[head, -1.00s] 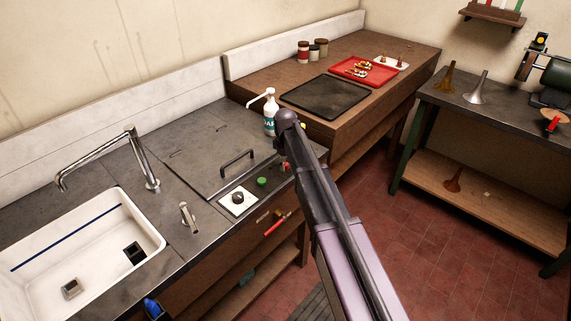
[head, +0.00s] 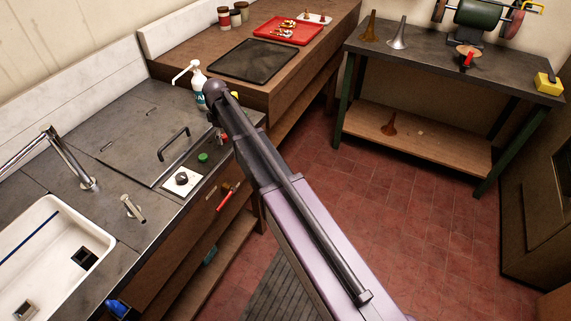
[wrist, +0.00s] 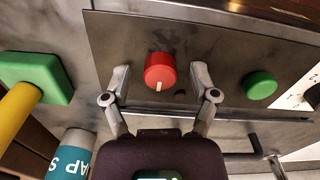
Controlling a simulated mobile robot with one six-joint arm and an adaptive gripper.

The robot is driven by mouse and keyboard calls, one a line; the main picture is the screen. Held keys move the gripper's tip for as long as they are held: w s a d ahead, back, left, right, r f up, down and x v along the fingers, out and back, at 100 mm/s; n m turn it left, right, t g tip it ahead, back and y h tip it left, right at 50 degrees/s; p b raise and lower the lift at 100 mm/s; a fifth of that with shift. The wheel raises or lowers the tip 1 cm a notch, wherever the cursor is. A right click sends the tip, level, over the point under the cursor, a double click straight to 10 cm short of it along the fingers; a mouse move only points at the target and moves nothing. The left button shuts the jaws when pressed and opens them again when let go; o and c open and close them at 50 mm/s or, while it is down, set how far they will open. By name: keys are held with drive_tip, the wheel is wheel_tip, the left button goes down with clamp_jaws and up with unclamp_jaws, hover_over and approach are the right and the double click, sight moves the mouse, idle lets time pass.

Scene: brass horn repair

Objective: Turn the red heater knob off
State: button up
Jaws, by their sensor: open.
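The red heater knob (wrist: 160,72) is a round red cap with a white mark on its face, on a dark metal panel in the wrist view. My gripper (wrist: 160,80) is open, with one finger on each side of the knob. Gaps show between the fingers and the knob, so it is not gripped. In the head view a small bit of red beside my arm appears to be the knob (head: 224,137); my arm hides most of that area and my fingers.
A green button (wrist: 261,85) sits right of the knob. A soap bottle (wrist: 75,153) and a green-and-yellow item (wrist: 38,80) stand close on the left. A bar handle (head: 174,144) rises from the counter lid. A red lever (head: 227,196) juts from the cabinet front.

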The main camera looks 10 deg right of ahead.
sight(223, 136)
drive_tip(key=shift+m, duration=0.4)
drive_tip(key=m, duration=0.3)
drive_tip(key=shift+m, duration=0.3)
drive_tip(key=m, duration=0.8)
drive_tip(key=shift+a, duration=0.1)
drive_tip(key=m, duration=0.4)
wheel_tip(223, 136, up, 14)
drive_tip(key=p, duration=1.4)
drive_tip(key=s+d+f+n+b, duration=0.1)
drive_tip(key=s+d+f+b, duration=0.5)
drive_tip(key=s+d, duration=0.4)
drive_tip(key=s+d+f+n+b, duration=0.2)
drive_tip(key=s+d+f+b, duration=0.4)
drive_tip(key=s+d, duration=0.5)
drive_tip(key=shift+s+f, duration=0.2)
drive_tip(key=shift+s, duration=0.45)
